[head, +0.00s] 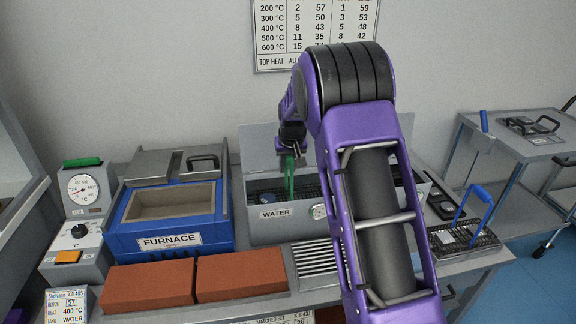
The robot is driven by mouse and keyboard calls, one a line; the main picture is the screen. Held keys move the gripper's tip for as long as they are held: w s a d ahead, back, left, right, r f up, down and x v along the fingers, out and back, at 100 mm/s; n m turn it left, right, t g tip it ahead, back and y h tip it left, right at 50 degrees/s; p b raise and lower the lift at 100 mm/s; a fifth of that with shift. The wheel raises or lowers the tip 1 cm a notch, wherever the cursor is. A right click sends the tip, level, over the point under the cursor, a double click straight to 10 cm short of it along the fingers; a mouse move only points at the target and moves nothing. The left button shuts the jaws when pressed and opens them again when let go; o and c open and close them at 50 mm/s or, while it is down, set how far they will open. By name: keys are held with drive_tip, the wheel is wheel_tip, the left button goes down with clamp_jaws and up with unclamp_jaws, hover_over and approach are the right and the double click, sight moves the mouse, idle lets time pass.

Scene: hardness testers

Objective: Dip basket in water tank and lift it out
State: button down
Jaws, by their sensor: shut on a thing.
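The water tank (262,228) is a grey metal box labelled WATER, with a round dial on its front, in the middle of the head view. My gripper (291,154) is above the tank and shut on the top of a green basket handle (289,180). The handle reaches down past the tank's rim. The basket below it is mostly hidden inside the tank, so its depth in the water cannot be told. My arm covers the tank's right part.
A blue furnace (222,238) stands left of the tank, with two orange-brown bricks (160,287) in front. A slatted grey rack (316,257) lies before the tank. A wire basket with a blue handle (480,194) stands at the right. A side table (515,142) is further right.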

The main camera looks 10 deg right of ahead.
drive_tip(key=shift+r, duration=0.15)
drive_tip(key=shift+r+p, duration=0.6)
drive_tip(key=shift+r, duration=0.25)
drive_tip(key=shift+f, duration=0.2)
drive_tip(key=shift+f+b, duration=0.6)
drive_tip(key=shift+f, duration=0.15)
drive_tip(key=shift+r, duration=0.15)
drive_tip(key=shift+r+p, duration=0.65)
drive_tip(key=shift+r, duration=0.15)
drive_tip(key=shift+f, duration=0.1)
drive_tip(key=shift+f+b, duration=0.6)
drive_tip(key=shift+f, duration=0.25)
